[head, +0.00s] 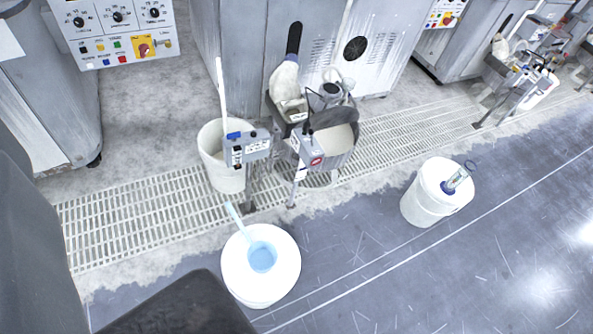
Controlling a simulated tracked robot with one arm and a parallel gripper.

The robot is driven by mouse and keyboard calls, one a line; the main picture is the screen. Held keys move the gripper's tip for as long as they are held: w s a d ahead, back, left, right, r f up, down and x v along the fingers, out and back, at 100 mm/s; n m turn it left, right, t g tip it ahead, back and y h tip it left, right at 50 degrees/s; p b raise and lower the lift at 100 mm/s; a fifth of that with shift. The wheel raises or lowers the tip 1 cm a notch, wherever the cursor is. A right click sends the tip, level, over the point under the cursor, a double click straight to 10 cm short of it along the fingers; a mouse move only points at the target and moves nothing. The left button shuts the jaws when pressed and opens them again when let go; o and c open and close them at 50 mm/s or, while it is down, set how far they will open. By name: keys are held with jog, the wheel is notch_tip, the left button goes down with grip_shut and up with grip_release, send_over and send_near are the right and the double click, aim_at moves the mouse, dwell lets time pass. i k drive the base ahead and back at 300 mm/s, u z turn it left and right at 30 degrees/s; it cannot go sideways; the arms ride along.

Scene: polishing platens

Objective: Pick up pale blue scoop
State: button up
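The pale blue scoop (262,258) lies on the white lid of a bucket (282,278) at the lower middle of the head view. Its round bowl is near the lid's centre. Its thin handle points up and left, past the lid's edge, over the floor grating. Nothing touches the scoop from above. Dark, blurred parts of my own body fill the left edge and bottom left corner. My gripper's fingertips do not show, so their distance from the scoop cannot be seen.
Another lidded white bucket (424,206) with a blue-and-clear item on top stands right. An open white bucket (222,176) with a long stick stands behind the scoop, beside a stand (250,147) and a grey bin (338,148). Grey machines line the back. Front-right floor (450,290) is clear.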

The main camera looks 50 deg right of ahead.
aim_at(262, 254)
jog(key=z, duration=0.9)
jog(key=i, duration=1)
jog(key=u, duration=0.05)
